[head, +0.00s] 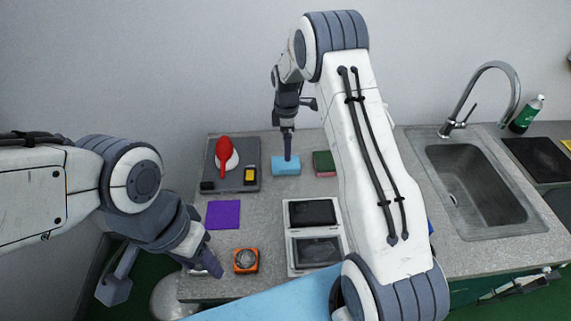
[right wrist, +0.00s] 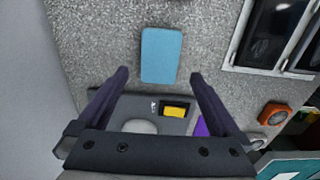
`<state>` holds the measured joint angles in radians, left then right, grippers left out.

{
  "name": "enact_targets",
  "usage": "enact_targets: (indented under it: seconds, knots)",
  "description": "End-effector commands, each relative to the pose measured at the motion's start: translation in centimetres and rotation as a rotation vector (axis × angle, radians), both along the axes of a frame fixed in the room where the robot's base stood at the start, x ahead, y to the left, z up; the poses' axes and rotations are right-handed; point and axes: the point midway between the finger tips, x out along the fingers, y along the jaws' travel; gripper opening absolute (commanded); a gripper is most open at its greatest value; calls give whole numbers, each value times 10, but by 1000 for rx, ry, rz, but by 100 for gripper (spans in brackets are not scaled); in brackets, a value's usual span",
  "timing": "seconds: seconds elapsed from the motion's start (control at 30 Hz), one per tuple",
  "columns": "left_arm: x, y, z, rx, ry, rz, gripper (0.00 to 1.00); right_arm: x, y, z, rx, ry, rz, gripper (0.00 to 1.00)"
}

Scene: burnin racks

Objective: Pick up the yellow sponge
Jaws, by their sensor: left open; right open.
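A small yellow block with a dark edge, which looks like the yellow sponge (head: 250,175), lies on the right side of a dark grey tray (head: 235,186) at the back left of the counter. It also shows in the right wrist view (right wrist: 174,112), between my fingers in the picture. My right gripper (head: 288,152) points down over the blue sponge (head: 286,168), to the right of the tray. In the right wrist view its two fingers (right wrist: 160,76) are spread with nothing between them. My left gripper (head: 208,262) is low at the counter's left edge, open and apart from the sponge.
The tray also holds a red item (head: 224,152) on a white round piece. A green and red block (head: 324,163) is right of the blue sponge. A purple square (head: 223,214), an orange device (head: 246,261) and a white-framed unit (head: 292,256) lie nearer. A sink (head: 480,190) is right.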

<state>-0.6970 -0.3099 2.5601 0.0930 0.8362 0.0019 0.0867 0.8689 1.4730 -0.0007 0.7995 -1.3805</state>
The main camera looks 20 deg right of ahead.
Motion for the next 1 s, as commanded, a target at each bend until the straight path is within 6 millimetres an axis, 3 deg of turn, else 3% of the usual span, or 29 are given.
enact_targets:
  seconds: [0.1,0.37,0.57,0.7,1.0]
  knots:
    - [0,0,9,0,0,0,50,-1,1,-18,0,5,0,100]
    - [0,0,17,0,0,1,50,-1,1,-38,1,4,-1,100]
    - [0,0,38,0,0,0,50,0,2,-63,0,5,-1,100]
    - [0,0,41,0,0,-2,50,0,2,-80,1,3,-2,100]
    - [0,0,40,0,0,-2,50,1,2,-85,1,-1,-2,100]
